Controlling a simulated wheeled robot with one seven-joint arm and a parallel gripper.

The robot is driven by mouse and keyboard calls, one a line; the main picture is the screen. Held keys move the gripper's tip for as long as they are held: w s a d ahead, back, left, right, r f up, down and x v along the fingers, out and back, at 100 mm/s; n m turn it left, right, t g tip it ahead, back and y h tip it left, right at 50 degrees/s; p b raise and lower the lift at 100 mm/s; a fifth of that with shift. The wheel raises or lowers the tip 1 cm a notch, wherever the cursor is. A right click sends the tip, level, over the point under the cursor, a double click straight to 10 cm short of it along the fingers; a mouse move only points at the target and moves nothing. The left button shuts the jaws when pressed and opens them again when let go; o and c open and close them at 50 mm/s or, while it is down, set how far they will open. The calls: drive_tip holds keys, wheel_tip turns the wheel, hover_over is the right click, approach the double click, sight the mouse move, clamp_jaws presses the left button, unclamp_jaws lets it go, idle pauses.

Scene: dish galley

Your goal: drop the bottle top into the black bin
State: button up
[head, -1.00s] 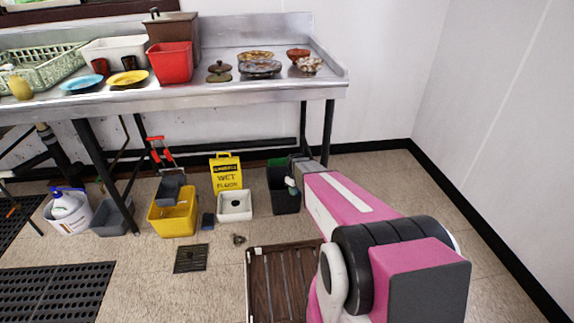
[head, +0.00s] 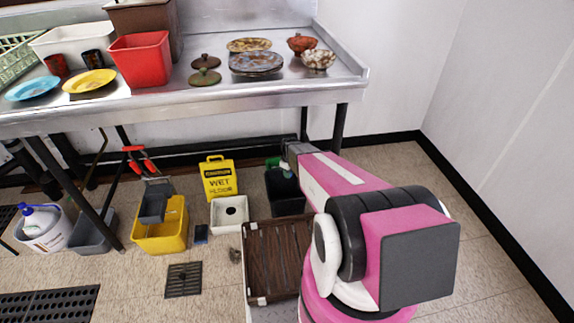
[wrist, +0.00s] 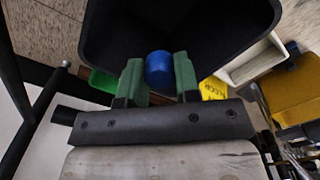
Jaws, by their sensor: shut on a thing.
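The blue bottle top (wrist: 159,68) is between the two green fingertips of my gripper (wrist: 158,78) in the wrist view. My gripper is shut on it and holds it over the open mouth of the black bin (wrist: 215,35). In the head view the black bin (head: 287,194) stands on the floor under the right part of the steel counter. My gripper (head: 283,166) is at the bin's top there, partly hidden by my arm. The bottle top cannot be made out in the head view.
A small white bin (head: 229,214) and a yellow wet-floor sign (head: 219,180) stand left of the black bin. A yellow bucket (head: 160,238) is further left. A brown slatted crate (head: 275,260) lies in front. The steel counter (head: 225,107) is above, with a dark leg (head: 340,128).

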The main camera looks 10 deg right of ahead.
drive_tip(key=shift+w+f, duration=0.2)
drive_tip(key=shift+w, duration=0.05)
wheel_tip(320, 180, down, 6)
drive_tip(key=shift+r, duration=0.2)
idle(0.3)
drive_tip(key=o, duration=1)
drive_tip(key=shift+c, duration=0.2)
drive_tip(key=shift+r, duration=0.1)
wheel_tip(320, 180, up, 11)
drive_tip(key=shift+f, duration=0.15)
